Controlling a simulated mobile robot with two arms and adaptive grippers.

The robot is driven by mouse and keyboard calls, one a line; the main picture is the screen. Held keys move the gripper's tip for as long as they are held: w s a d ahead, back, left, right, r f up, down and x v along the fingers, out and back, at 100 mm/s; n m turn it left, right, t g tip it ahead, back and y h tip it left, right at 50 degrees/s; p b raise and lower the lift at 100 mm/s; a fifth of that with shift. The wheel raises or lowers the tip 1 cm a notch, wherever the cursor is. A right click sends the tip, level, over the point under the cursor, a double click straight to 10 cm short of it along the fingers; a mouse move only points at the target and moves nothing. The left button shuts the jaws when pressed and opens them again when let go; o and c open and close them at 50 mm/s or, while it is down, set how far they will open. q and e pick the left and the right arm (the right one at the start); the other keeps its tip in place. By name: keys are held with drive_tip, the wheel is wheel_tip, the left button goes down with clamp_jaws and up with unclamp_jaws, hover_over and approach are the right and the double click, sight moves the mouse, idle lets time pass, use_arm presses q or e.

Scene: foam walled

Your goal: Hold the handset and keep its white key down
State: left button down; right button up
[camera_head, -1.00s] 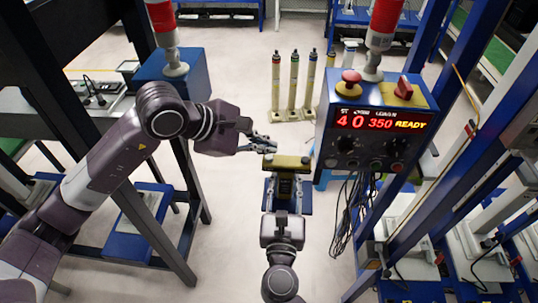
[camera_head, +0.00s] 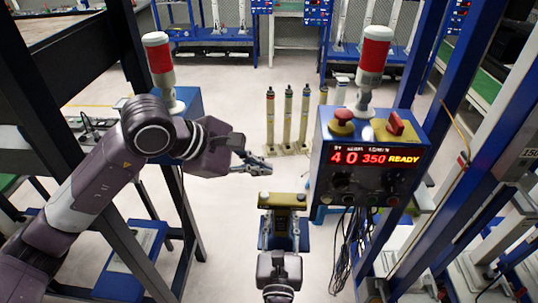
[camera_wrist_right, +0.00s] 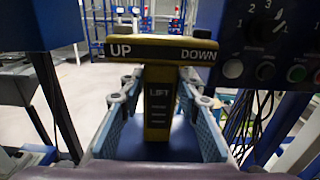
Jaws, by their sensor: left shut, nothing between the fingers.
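The handset (camera_wrist_right: 158,100) is a T-shaped yellow and black unit, upright, with UP and DOWN on its crossbar and LIFT on its stem. My right gripper (camera_wrist_right: 160,108) has one finger on each side of the stem, with gaps visible between fingers and stem. It also shows low in the head view (camera_head: 283,238). My left gripper (camera_head: 264,168) is shut and empty, beyond and a little left of the crossbar, apart from it in the picture.
Several pale posts (camera_head: 288,120) stand behind. A dark upright (camera_head: 120,225) is at left. Open floor lies between the left frame and the handset.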

drive_tip(key=o, duration=0.4)
